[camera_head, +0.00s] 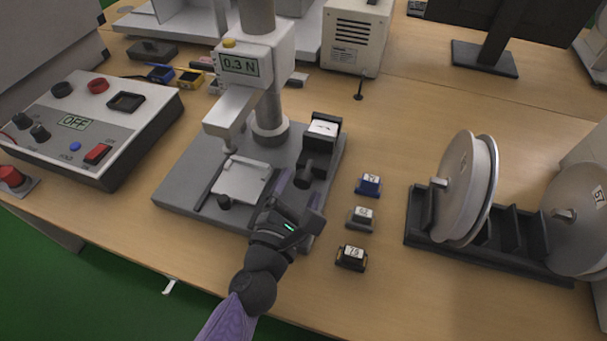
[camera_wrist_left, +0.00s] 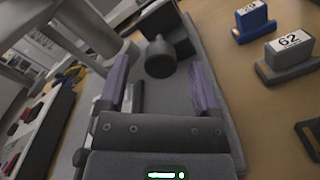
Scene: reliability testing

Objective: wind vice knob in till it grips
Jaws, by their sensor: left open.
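A small dark vice (camera_head: 324,146) stands on the right of the test stand's grey base plate, with a white labelled piece (camera_head: 323,128) at its top. Its dark round knob (camera_head: 303,171) sticks out toward the front. In the left wrist view the knob (camera_wrist_left: 160,60) is ahead, between the lines of the two purple fingers. My left gripper (camera_head: 297,195) is open and empty just in front of the knob; I cannot tell whether it touches. The wrist view shows the fingers (camera_wrist_left: 160,82) apart. The vice's jaw gap is not clear. My right gripper is out of view.
The force stand (camera_head: 245,65) reads 0.3 N, left of the vice, above a light plate (camera_head: 243,181). Several small labelled blocks (camera_head: 361,217) stand to the right, before a spool rack (camera_head: 420,240). A control box (camera_head: 95,130) reading OFF is at left. Bare table lies front right.

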